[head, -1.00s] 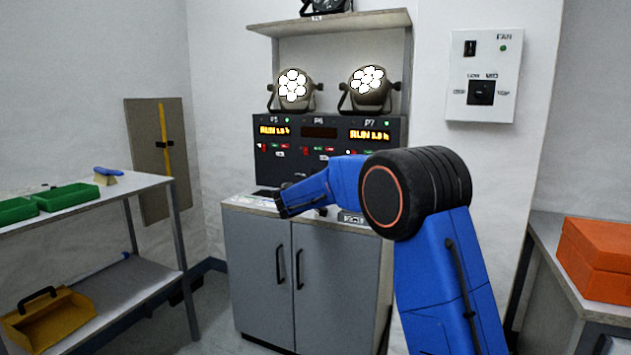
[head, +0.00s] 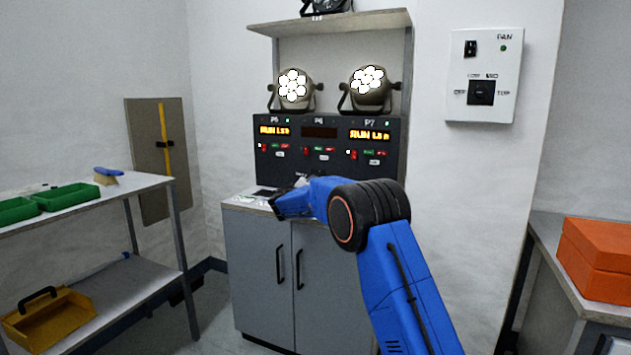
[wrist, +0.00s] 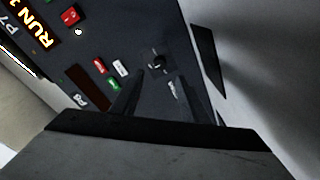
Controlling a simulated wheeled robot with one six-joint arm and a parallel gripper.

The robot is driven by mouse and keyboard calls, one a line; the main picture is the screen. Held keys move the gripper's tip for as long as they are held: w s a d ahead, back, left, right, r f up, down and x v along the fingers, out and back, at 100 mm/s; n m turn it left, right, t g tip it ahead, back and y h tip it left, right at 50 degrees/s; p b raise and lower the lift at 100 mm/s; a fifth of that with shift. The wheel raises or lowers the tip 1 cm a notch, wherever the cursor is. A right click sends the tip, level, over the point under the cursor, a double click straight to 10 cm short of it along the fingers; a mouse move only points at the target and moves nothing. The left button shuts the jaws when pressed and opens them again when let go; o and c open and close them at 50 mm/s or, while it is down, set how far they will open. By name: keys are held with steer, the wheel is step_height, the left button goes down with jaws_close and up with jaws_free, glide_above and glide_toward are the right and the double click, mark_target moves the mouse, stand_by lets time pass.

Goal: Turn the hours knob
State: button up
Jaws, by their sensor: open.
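A small dark knob (wrist: 158,62) shows on the dark console face in the wrist view, with a small pale label beside it that is too blurred to read. My gripper (wrist: 160,75) is open, its two dark fingers pointing toward the knob, which appears just beyond and between the fingertips. I cannot tell whether they touch it. In the head view my gripper (head: 280,206) is at the front of the console (head: 330,133), low and left of its middle. My arm hides part of the console's lower face, and I cannot make out the knob there.
Lit P5 (head: 274,131) and P7 (head: 369,135) displays flank a dark P6 display (head: 319,132). Two lit par cans (head: 370,86) stand above. The console rests on a grey cabinet (head: 255,265). A fan box (head: 484,75) hangs right; a shelf table (head: 90,205) stands left.

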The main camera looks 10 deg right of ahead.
steer(key=x, duration=0.9)
steer(key=shift+w+d, duration=0.1)
steer(key=shift+d, duration=0.05)
steer(key=shift+c, duration=0.2)
jaws_close()
